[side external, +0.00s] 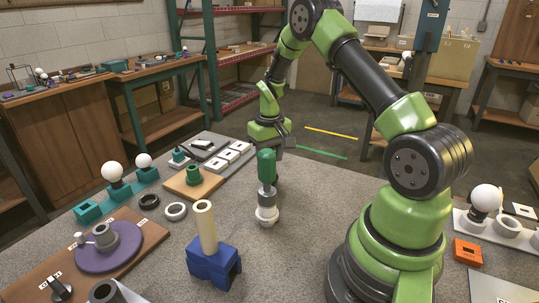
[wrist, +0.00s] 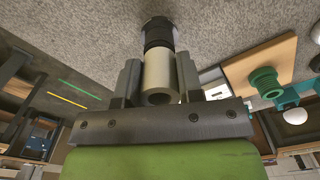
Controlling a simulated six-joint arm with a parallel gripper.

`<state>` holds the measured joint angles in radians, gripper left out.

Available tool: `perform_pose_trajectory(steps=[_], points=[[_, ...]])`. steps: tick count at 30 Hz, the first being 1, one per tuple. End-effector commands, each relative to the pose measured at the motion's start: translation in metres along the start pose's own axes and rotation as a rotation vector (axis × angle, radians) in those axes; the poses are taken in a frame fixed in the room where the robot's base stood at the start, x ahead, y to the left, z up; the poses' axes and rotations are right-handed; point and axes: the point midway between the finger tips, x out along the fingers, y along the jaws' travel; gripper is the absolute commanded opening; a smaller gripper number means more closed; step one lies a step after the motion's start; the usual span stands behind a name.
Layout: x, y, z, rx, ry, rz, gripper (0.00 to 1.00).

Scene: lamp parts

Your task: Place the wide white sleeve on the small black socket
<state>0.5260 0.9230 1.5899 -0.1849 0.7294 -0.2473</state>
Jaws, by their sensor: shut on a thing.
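My gripper (side external: 267,191) points down over the middle of the table and is shut on the wide white sleeve (side external: 267,213), close above or at the tabletop. In the wrist view the sleeve (wrist: 159,74) lies between the two grey fingers (wrist: 158,82), its open end toward the camera. A black ribbed part (wrist: 158,36), which looks like the small black socket, lines up with the sleeve's far end. Whether it is inside, touching or just beyond the sleeve I cannot tell. In the side view I cannot make out this black part below the sleeve.
A cream tube (side external: 205,225) stands on a blue block (side external: 214,263) to the left. A white ring (side external: 175,211) and a black ring (side external: 149,201) lie farther left. A wooden board (side external: 178,187) holds a green part (side external: 193,175). An orange block (side external: 467,251) lies at right.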

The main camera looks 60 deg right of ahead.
Motion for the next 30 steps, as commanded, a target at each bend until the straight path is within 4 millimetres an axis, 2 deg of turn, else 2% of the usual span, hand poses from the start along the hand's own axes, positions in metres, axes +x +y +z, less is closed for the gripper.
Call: perform_pose_trajectory(steps=[7, 8, 10, 11, 19, 22, 26, 30], points=[[0.008, 0.0, 0.0, 0.0, -0.001, 0.0, 0.11], [0.007, 0.0, 0.0, 0.0, -0.001, 0.0, 0.41], [0.007, 0.0, 0.0, 0.0, 0.0, 0.0, 0.57], [0.007, 0.0, 0.0, 0.0, 0.0, 0.0, 0.6], [0.006, 0.0, 0.0, 0.0, 0.0, 0.0, 0.6], [-0.002, 0.0, -0.001, 0.0, 0.003, 0.0, 0.6], [-0.024, 0.0, -0.001, 0.0, 0.006, 0.0, 0.6], [-0.057, 0.0, -0.002, 0.0, 0.008, 0.001, 0.6]])
